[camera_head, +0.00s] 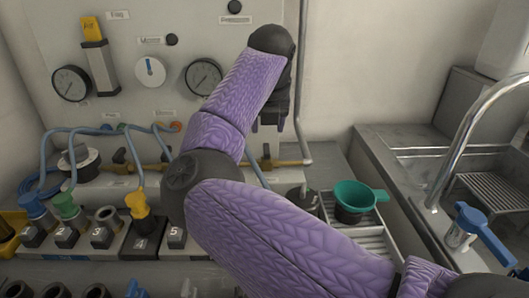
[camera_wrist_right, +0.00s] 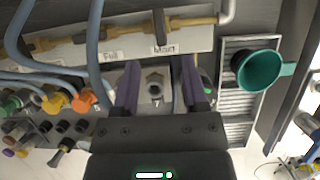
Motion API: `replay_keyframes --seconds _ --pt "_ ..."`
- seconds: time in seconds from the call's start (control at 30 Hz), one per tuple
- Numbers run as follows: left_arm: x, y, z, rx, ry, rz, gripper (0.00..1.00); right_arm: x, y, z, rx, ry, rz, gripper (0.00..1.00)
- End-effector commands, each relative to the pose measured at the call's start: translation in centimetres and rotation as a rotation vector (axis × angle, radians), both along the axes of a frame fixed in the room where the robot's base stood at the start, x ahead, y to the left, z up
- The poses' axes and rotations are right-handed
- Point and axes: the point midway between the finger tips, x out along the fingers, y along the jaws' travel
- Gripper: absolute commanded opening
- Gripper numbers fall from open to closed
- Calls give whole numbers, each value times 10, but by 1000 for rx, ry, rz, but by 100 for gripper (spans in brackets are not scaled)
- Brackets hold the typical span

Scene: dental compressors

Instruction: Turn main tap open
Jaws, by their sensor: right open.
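The main tap (camera_wrist_right: 160,26) shows in the right wrist view as a dark handle on a brass pipe (camera_wrist_right: 200,21), above a label reading Main (camera_wrist_right: 165,48). The handle lies across the pipe. In the head view the brass pipe (camera_head: 291,163) runs along the foot of the wall panel, and my forearm hides part of it. My right gripper (camera_head: 268,123) points down in front of the wall, above the pipe's right end. In the wrist view its purple fingers (camera_wrist_right: 159,68) are apart with nothing gripped between them, short of the tap. My left gripper is not in view.
Blue hoses (camera_head: 85,131) loop over the numbered sockets (camera_head: 103,235) at left. A vertical grey pipe (camera_head: 303,80) stands right of my gripper. A green funnel (camera_head: 358,194) stands on a slatted tray (camera_head: 372,243), beside the sink's curved faucet (camera_head: 460,150).

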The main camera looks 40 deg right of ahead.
Motion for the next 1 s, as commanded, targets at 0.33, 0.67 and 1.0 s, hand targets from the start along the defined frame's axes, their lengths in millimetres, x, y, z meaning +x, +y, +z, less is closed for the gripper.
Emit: replay_keyframes --seconds 0.33,0.67,1.0 --pt "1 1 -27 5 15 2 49 20 -17 -66 0 3 1 56" --pt "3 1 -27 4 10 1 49 21 -18 -67 0 0 0 50" --pt "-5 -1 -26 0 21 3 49 21 -18 -67 0 0 0 0"
